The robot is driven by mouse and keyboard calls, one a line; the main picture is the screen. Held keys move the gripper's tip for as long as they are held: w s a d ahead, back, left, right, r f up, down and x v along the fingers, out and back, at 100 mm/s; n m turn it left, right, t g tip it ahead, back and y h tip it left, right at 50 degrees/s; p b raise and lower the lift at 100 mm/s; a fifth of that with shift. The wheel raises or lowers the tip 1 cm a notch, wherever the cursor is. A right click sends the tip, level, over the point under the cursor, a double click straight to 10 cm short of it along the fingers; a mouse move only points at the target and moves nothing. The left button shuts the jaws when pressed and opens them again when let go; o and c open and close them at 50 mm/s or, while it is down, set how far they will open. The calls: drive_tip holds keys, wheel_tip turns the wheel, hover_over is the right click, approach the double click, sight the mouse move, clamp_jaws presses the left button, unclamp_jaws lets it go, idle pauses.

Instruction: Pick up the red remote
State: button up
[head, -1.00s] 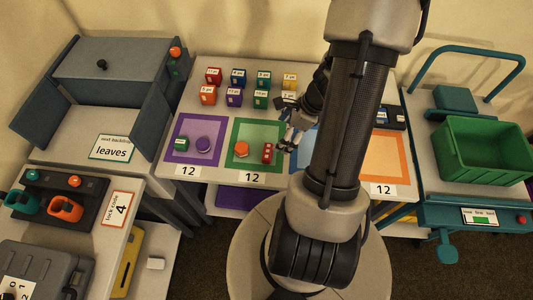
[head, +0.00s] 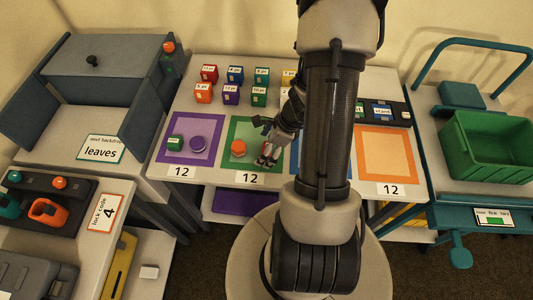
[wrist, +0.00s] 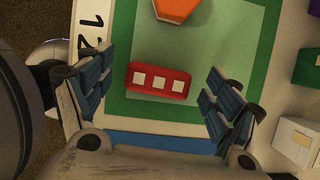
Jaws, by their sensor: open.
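The red remote (wrist: 158,80), a small red block with a row of white squares on top, lies on the green-bordered square (wrist: 212,15). In the head view the red remote (head: 262,160) is partly hidden by my gripper (head: 268,150). In the wrist view my gripper (wrist: 160,95) is open, with one finger on each side of the remote. The remote is between and slightly ahead of the fingers. Both fingers appear apart from it.
An orange hexagonal piece (wrist: 177,8) lies close to the remote on the same square. Labelled coloured blocks (head: 235,75) stand in rows behind. The orange square (head: 387,155) on the right is bare.

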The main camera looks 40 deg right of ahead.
drive_tip(key=shift+c, duration=0.5)
drive_tip(key=c, duration=1.1)
drive_tip(key=shift+o, duration=0.2)
drive_tip(key=shift+r, duration=0.15)
